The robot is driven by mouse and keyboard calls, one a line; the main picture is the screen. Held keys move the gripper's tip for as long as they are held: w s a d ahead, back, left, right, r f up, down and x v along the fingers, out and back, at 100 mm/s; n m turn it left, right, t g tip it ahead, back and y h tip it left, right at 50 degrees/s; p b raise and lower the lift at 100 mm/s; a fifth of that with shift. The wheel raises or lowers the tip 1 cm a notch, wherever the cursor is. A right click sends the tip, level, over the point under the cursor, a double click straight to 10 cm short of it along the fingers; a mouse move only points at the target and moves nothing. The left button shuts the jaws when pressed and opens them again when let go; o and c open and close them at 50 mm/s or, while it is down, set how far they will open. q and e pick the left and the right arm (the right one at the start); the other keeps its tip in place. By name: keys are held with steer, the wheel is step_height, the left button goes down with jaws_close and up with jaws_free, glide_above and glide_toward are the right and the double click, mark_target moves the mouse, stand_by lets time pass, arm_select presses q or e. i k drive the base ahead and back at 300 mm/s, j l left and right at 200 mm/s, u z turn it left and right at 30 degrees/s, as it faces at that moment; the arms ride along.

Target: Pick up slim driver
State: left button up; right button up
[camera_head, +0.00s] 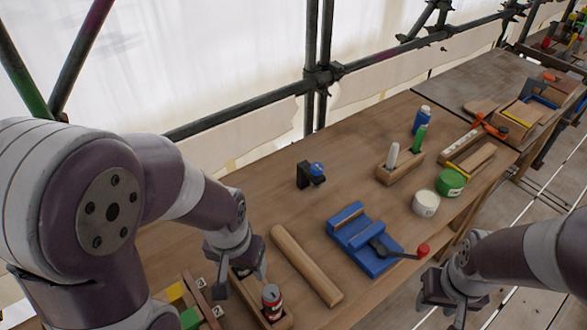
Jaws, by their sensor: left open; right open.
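I cannot tell for certain which thing is the slim driver. A wooden block (400,170) on the bench holds an upright white-tipped piece (393,155) and a green-handled piece (419,138) stands at its right end; either may be a driver. My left gripper (241,282) is open, low over a narrow wooden tray at the bench's near side, far from that block. A red can (271,300) stands in this tray. My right gripper (445,306) is open and empty, off the bench's front edge. Both grippers are apart from the upright pieces.
A blue vise (366,240) with a red-knobbed lever sits mid-bench, beside a long wooden bar (305,264). A black stand (305,175) with a blue knob is behind. Scaffold poles run behind.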

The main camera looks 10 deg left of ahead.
mark_target(273, 311)
steer(key=u, duration=2.5)
steer(key=k+z, duration=0.1)
steer(key=z, duration=0.35)
steer(key=k+z, duration=0.1)
steer(key=z, duration=0.35)
steer(key=k+l+z, duration=0.1)
steer(key=z, duration=0.35)
steer(key=l+u, duration=0.2)
steer(key=u, duration=0.2)
steer(key=l+u, duration=0.2)
steer(key=u, duration=0.2)
steer(key=l+u, duration=0.2)
steer(key=l, duration=0.85)
steer(key=l+u, duration=0.25)
steer(key=l, duration=0.75)
